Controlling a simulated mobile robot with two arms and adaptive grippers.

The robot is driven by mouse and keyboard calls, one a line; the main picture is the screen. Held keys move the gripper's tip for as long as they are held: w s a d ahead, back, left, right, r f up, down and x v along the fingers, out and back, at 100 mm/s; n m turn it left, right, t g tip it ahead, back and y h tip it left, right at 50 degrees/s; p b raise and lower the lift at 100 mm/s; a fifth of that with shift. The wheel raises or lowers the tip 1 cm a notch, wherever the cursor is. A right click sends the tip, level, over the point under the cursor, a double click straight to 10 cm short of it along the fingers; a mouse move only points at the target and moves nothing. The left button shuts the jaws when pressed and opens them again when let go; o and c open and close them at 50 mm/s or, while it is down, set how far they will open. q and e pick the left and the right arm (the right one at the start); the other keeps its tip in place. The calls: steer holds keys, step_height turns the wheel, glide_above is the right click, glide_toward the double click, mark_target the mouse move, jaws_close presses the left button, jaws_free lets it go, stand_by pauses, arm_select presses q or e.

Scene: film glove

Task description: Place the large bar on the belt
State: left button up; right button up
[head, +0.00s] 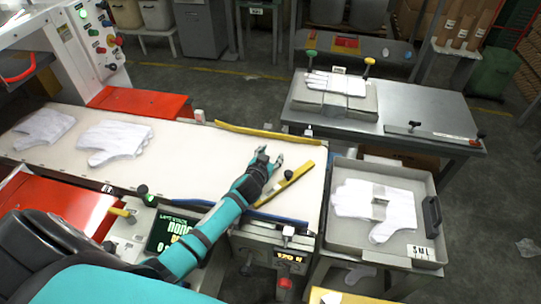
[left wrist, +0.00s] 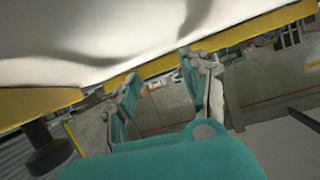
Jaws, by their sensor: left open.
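The belt (head: 190,160) is a long white surface running across the left and middle of the head view; a white surface like it (left wrist: 120,30) fills the top of the left wrist view. My left gripper (head: 268,155) is open above its right end, with nothing seen between the fingers (left wrist: 163,80). A yellow bar (head: 288,184) slants just right of the gripper; I cannot tell if it is loose or a guide. Another yellow bar (head: 258,132) runs along the belt's far edge. Which is the large bar is unclear. My right gripper is not in view.
White gloves (head: 115,140) lie on the belt's left part. A grey tray (head: 341,240) at right holds gloves with a small grey piece on top. A grey table (head: 420,105) behind carries a fixture (head: 335,95) with gloves. A control box (head: 270,250) stands below the belt's end.

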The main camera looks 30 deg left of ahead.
arm_select(q)
steer(key=shift+s+d+f, duration=0.15)
steer(key=shift+s+f, duration=0.15)
steer(key=shift+f, duration=0.3)
steer(key=shift+w+r+p, duration=0.1)
steer(key=shift+r+p, duration=0.4)
steer(key=shift+p, duration=0.05)
steer(key=shift+s, duration=0.25)
steer(key=v, duration=1)
steer(key=shift+w+r, duration=0.1)
steer(key=shift+r, duration=0.25)
steer(key=shift+s+r, duration=0.4)
steer(key=shift+s, duration=0.2)
